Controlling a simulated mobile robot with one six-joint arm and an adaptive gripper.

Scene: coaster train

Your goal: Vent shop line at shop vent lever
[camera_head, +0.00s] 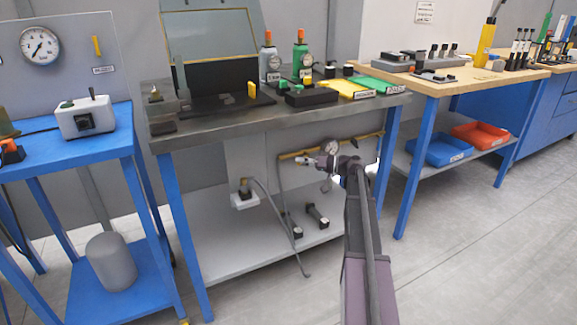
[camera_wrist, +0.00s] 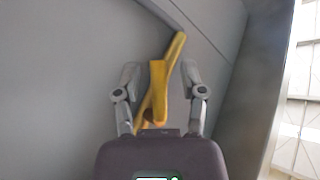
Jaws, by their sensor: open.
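In the wrist view, a yellow lever (camera_wrist: 158,88) stands between the two fingers of my gripper (camera_wrist: 160,76). The fingers are spread, with a gap on each side of the lever. A yellow pipe (camera_wrist: 177,47) runs slantwise behind the lever along a grey wall. In the head view, my gripper (camera_head: 303,160) is below the dark-topped bench, beside the yellow pipe (camera_head: 288,155). My arm and wrist hide part of the pipe, and I cannot make out the lever there.
The dark-topped bench (camera_head: 210,130) is above my gripper. Its grey lower shelf (camera_head: 225,260) holds a white-based fitting (camera_head: 244,195) with a hose, and dark cylindrical parts (camera_head: 318,216). A blue bench leg (camera_head: 391,140) stands to the right. The floor in front is clear.

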